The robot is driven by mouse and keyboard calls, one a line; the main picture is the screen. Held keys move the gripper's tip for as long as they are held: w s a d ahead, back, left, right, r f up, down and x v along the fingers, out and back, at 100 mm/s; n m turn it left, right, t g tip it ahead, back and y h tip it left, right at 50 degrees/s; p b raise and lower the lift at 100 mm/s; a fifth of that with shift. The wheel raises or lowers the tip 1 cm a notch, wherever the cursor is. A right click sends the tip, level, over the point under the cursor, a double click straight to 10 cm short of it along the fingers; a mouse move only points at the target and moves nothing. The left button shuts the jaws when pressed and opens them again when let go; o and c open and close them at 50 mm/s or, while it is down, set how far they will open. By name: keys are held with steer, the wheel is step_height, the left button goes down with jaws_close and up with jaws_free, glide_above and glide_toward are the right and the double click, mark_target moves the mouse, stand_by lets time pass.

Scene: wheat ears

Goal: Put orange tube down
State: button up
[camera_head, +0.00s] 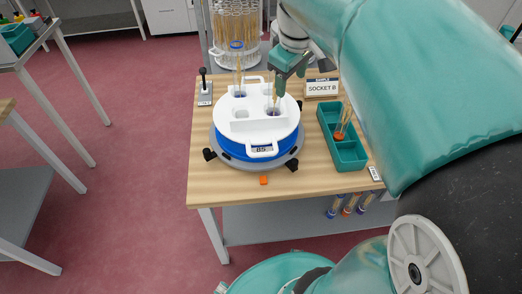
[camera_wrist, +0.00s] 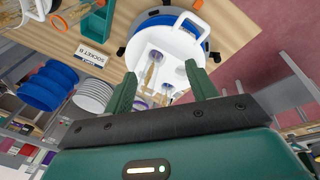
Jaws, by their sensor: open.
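The orange-based tube (camera_head: 339,136) stands, leaning slightly, in the teal tray (camera_head: 350,157) at the table's right, with wheat ears rising from it. An orange ring, likely its base, shows at the upper left of the wrist view (camera_wrist: 59,23). My gripper (camera_head: 280,88) is over the right back part of the white-topped blue device (camera_head: 247,148), left of the tray. In the wrist view its two green fingers (camera_wrist: 161,78) are apart, with nothing clamped between them. Two blue-based wheat tubes (camera_head: 240,93) (camera_head: 273,111) stand in the device's openings, close below the fingers.
A "SOCKET B" sign (camera_head: 322,88) stands behind the tray. A small joystick box (camera_head: 204,90) is at the table's back left. An orange block (camera_head: 264,180) lies at the front. A wheat-filled rack (camera_head: 237,45) stands behind. The table's front left is clear.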

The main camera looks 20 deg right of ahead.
steer(key=s+a+f+m+t+y, duration=0.1)
steer(key=s+a+f+m+t, duration=0.2)
steer(key=s+a, duration=1)
steer(key=shift+f+m, duration=0.9)
steer(key=shift+f, duration=0.35)
steer(key=shift+s+a, duration=0.1)
